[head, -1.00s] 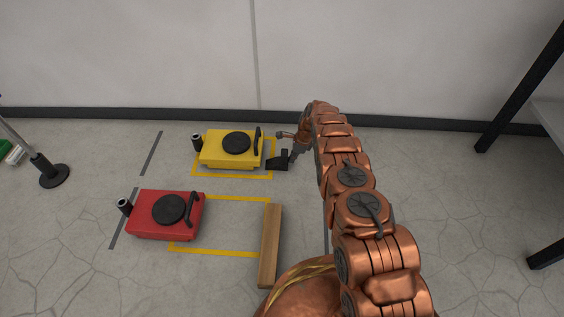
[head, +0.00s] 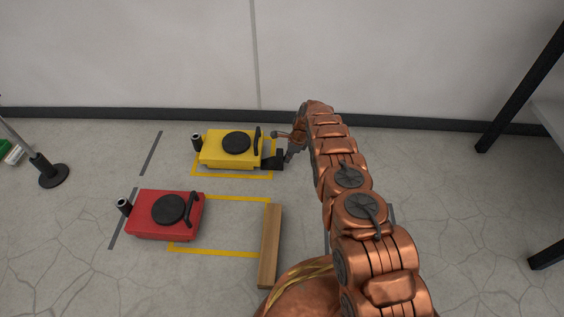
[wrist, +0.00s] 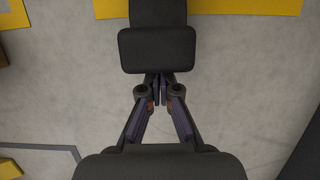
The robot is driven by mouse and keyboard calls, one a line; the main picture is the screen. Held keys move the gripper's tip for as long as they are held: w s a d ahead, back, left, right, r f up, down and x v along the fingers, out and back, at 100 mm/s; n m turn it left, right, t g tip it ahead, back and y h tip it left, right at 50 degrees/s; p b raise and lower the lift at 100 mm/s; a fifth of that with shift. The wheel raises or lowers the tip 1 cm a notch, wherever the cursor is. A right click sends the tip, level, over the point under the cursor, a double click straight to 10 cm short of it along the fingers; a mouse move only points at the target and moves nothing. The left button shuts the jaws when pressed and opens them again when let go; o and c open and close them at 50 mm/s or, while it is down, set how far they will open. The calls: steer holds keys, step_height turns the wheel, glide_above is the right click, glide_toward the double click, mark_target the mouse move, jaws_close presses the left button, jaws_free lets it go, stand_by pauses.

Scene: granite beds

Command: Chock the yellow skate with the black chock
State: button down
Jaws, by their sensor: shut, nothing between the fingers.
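The yellow skate (head: 226,149) stands on the floor by the wall, partly inside a yellow outline, with a round black pad on top and a black handle at its right end. The black chock (head: 273,161) lies on the floor against or very close to the skate's right side; contact is hard to tell. In the wrist view the chock (wrist: 157,50) fills the top middle. My gripper (head: 289,157) is just right of the chock. In the wrist view its fingertips (wrist: 160,78) are together at the chock's near end, with nothing between them.
A red skate (head: 165,215) stands nearer, left of a second yellow outline (head: 215,253). A wooden beam (head: 270,245) lies along that outline's right side. A post with a round base (head: 54,177) is at far left. A dark-legged table (head: 520,90) stands at right.

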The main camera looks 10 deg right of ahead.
steer(key=shift+w+a+b, duration=0.2)
steer(key=shift+a+b, duration=0.1)
steer(key=shift+a, duration=0.75)
steer(key=shift+d, duration=0.1)
steer(key=shift+s+d, duration=0.2)
steer(key=shift+d, duration=0.75)
step_height(320, 180, up, 9)
steer(key=p, duration=0.4)
steer(key=shift+r, duration=0.1)
stand_by(0.5)
